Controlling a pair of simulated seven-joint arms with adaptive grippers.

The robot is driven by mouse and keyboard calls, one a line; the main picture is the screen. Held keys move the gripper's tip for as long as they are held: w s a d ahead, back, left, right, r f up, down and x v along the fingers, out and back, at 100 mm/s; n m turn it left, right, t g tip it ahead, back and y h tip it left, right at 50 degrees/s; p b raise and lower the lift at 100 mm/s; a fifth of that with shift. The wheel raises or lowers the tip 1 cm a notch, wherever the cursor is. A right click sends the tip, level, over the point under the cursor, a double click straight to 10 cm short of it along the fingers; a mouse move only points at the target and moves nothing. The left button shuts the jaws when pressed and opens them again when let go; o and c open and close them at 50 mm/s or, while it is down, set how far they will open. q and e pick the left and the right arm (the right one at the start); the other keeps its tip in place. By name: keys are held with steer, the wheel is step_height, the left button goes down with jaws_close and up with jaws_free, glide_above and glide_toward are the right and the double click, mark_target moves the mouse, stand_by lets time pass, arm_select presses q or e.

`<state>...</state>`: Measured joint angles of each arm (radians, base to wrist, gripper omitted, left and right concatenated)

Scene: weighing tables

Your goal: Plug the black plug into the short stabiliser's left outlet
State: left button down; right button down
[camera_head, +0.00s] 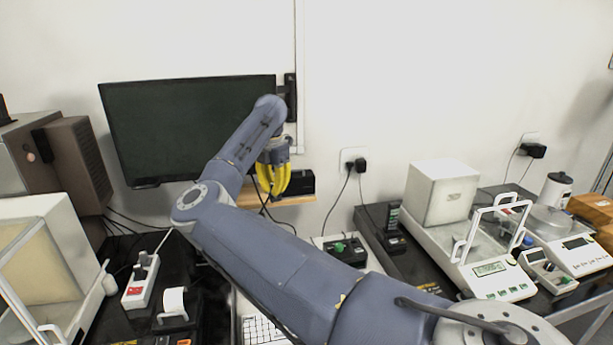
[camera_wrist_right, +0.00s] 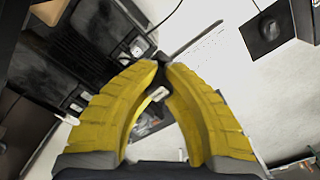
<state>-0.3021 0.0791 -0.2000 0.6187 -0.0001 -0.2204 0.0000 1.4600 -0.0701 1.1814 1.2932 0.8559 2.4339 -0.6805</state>
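My right gripper (camera_head: 272,192) has yellow fingers and hangs fingers-down in front of the dark monitor. In the right wrist view its fingertips (camera_wrist_right: 161,66) nearly meet on a small dark piece, which looks like the black plug (camera_wrist_right: 158,75); the fingers hide most of it. A thin dark cord shows close beyond the tips. A black box (camera_head: 300,181) stands on a wooden shelf just behind the gripper. Black housings with outlet-like faces (camera_wrist_right: 108,42) lie left of the fingertips in the wrist view; I cannot tell which is the short stabiliser. My left gripper is out of view.
The monitor (camera_head: 190,125) is behind my arm. A white power strip (camera_head: 141,281) stands at the left, near a glass-sided balance (camera_head: 45,265). Balances (camera_head: 490,268) stand at the right. Wall sockets (camera_head: 352,158) hold black adapters with hanging cords. My right arm covers the middle of the table.

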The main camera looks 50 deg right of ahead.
steer(key=shift+w+a+f+n, duration=1.4)
steer(key=shift+f+n, duration=0.25)
steer(key=shift+f, duration=0.8)
steer(key=shift+w+a+f+n, duration=1.15)
steer(key=shift+a+f+n, duration=0.4)
steer(key=shift+f, duration=0.9)
steer(key=shift+w+a+f+n, duration=1.35)
steer(key=shift+f+n, duration=0.35)
steer(key=shift+f, duration=0.75)
steer(key=shift+s+a+f, duration=0.1)
steer(key=shift+f, duration=0.3)
steer(key=c, duration=0.9)
jaws_free()
steer(key=shift+o, duration=0.2)
steer(key=shift+r, duration=0.1)
step_height(320, 180, up, 7)
steer(key=shift+r, duration=0.15)
